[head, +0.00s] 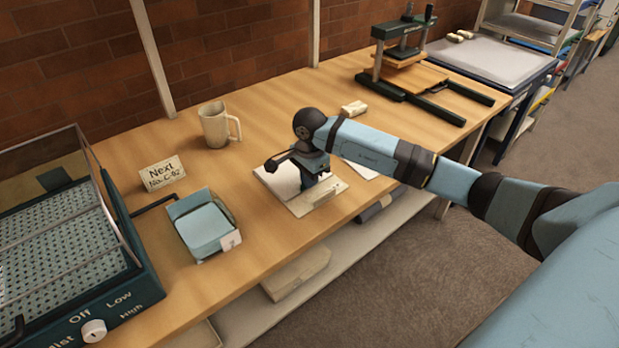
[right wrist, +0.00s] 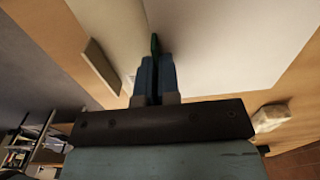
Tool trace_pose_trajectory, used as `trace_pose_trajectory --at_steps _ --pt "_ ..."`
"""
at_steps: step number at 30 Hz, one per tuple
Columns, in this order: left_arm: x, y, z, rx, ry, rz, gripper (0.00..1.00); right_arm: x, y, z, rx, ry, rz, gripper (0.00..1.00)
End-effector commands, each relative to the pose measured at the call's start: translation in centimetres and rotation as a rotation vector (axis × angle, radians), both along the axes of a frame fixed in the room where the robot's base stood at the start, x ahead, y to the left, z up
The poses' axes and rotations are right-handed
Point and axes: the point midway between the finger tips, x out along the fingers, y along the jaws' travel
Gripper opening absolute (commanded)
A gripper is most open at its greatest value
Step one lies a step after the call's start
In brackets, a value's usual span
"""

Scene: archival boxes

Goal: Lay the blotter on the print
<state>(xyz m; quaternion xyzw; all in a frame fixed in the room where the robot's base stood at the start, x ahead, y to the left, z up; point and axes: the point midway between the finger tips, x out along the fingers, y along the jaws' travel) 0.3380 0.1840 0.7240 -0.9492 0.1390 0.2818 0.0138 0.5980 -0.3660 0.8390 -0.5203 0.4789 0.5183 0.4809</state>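My right gripper (head: 296,163) hangs over a white sheet (head: 280,180) on a pale board (head: 303,207) on the bench. In the right wrist view my right gripper (right wrist: 155,75) has its fingers close together on a narrow dark green piece (right wrist: 155,45) that sticks out past the tips. What this piece belongs to is unclear. A large white surface (right wrist: 235,45) lies beyond the fingers. A second white sheet (head: 360,169) lies to the right, partly behind my arm. I cannot tell which sheet is the print and which the blotter. My left gripper is out of view.
A small pale block (head: 322,197) sits on the board's front edge. A blue tray (head: 197,222), a "Next No. C-92" card (head: 163,173) and a mug (head: 215,125) stand to the left. A glass-lidded unit (head: 75,250) fills the far left. A press (head: 405,62) stands at the back right.

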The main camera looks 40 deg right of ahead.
Motion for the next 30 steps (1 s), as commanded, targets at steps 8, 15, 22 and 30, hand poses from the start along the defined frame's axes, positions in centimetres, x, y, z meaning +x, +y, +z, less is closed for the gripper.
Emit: trace_pose_trajectory --at_steps 8,15,22,30 --pt "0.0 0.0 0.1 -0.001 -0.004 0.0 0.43 0.0 0.0 -0.2 0.0 0.001 0.0 0.29" --pt "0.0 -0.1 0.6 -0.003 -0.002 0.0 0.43 0.0 0.0 0.5 0.001 0.0 -0.001 0.29" --pt "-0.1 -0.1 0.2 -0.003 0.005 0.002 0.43 0.1 -0.1 4.4 -0.001 -0.004 0.0 0.29" --pt "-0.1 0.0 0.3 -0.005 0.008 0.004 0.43 0.0 0.0 9.9 0.0 -0.002 0.0 0.29"
